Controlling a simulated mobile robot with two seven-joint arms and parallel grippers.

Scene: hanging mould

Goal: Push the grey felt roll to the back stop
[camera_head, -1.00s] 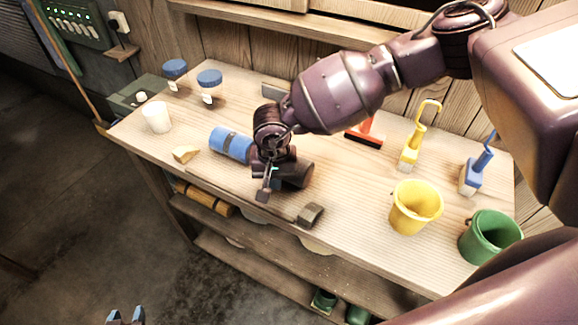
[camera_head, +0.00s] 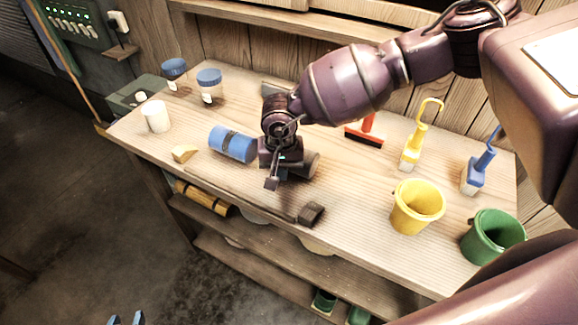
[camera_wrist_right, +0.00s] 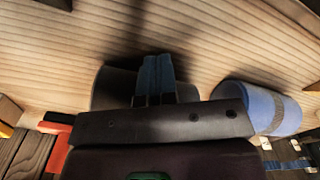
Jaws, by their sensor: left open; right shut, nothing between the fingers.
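The grey felt roll (camera_head: 310,165) lies on the bench, mostly hidden behind my right gripper (camera_head: 272,183) in the head view. In the right wrist view the roll (camera_wrist_right: 108,90) lies crosswise behind the shut, empty fingers (camera_wrist_right: 155,78). The fingers overlap the roll there; I cannot tell whether they touch it. A grey bar (camera_head: 276,88) at the bench's back edge, partly hidden by my right arm, looks like the back stop. My left gripper (camera_head: 125,318) is open at the bottom edge of the head view, away from the bench.
A blue roll (camera_head: 232,145) lies left of my right gripper. A dark block (camera_head: 311,214) sits near the front edge, a wooden wedge (camera_head: 184,153) at left. Yellow (camera_head: 416,207) and green (camera_head: 492,237) buckets stand right. Brushes and blue-lidded jars are along the back.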

